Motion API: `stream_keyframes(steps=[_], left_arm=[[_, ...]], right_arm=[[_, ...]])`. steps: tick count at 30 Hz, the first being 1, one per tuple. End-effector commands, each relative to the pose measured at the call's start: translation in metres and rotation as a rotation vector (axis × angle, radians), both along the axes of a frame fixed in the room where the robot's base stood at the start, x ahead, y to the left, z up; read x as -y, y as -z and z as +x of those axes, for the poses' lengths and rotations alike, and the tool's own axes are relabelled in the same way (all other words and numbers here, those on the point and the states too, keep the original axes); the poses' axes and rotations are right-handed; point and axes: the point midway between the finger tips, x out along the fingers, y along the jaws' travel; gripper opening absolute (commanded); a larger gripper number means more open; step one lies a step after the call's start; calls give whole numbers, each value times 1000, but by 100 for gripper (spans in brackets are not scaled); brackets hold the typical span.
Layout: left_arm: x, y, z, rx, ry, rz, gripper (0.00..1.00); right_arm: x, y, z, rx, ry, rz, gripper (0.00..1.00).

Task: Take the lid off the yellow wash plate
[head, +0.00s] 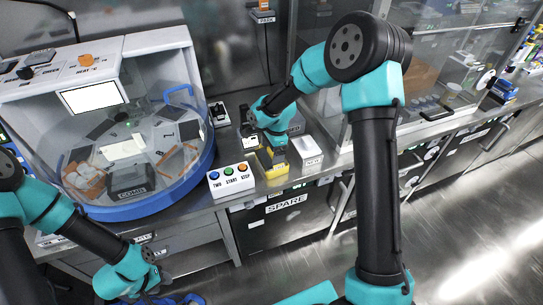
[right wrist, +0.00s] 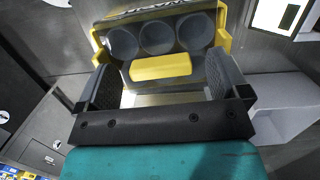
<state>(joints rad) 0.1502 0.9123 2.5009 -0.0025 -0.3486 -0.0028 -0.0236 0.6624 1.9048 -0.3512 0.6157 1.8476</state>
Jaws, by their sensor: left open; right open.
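The yellow wash plate (head: 272,166) stands on the bench right of the button box, partly hidden by my right gripper (head: 276,152). In the right wrist view, the plate's yellow rim (right wrist: 236,48) frames a dark grey top with three round hollows (right wrist: 158,37). A yellow bar (right wrist: 160,67) lies across its near part; I cannot tell if it is the lid's handle. My right gripper (right wrist: 160,85) is open over the plate, its dark fingers apart on either side of the bar, with no visible grip. My left gripper (head: 152,282) is open, low at the bottom left, away from the plate.
A white button box (head: 231,180) stands left of the plate, and a white box (head: 306,151) stands close on its right. The large blue-rimmed machine (head: 150,205) fills the bench's left. The bench edge is just in front of the plate; a glass cabinet (head: 440,70) stands right.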

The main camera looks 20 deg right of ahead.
Motion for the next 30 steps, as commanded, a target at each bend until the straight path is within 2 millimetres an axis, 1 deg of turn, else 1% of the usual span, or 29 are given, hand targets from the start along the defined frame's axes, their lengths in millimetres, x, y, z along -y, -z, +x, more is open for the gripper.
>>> stream_keyframes(steps=[2, 15, 17, 30], left_arm=[[0, 0, 0, 0, 0, 0, 43], [0, 0, 0, 0, 0, 0, 43], [0, 0, 0, 0, 0, 0, 43], [0, 0, 0, 0, 0, 0, 43]], right_arm=[[0, 3, 0, 0, 1, 0, 94], [0, 2, 0, 1, 0, 0, 94], [0, 2, 0, 1, 0, 0, 89], [0, 2, 0, 1, 0, 0, 47]])
